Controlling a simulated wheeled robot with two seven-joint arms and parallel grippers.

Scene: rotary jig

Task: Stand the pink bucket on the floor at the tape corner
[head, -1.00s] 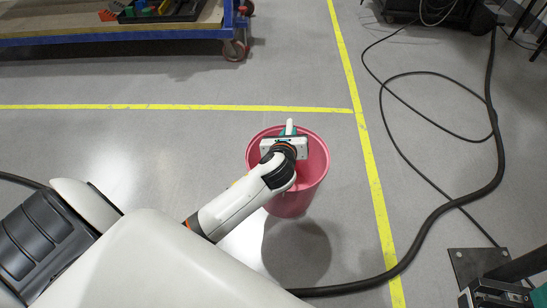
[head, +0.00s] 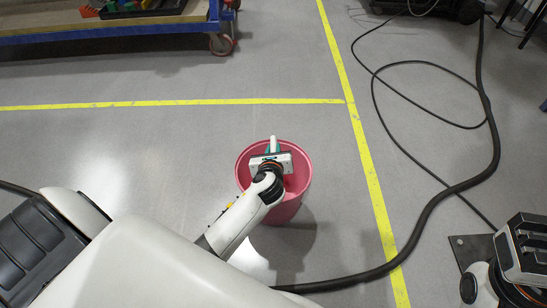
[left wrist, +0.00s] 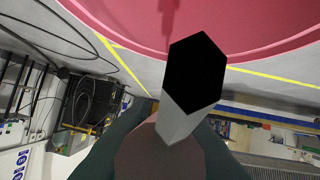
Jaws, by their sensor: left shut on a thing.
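The pink bucket (head: 285,212) is upright in the head view, below and left of the corner where the yellow tape lines (head: 346,101) meet. Its shadow falls just below it, so it seems to hang a little above the floor; the exact gap is hard to judge. My left gripper (head: 273,146) is shut on the bucket's far rim. In the left wrist view the pink bucket wall (left wrist: 235,25) spans the top. My right gripper (head: 530,250) shows only in part at the bottom right; its fingers are not clear.
A black cable (head: 440,208) curves over the floor right of the tape. A blue-framed trolley (head: 120,33) stands at the top left. A dark floor plate (head: 467,250) lies at the lower right. The floor inside the tape corner is clear.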

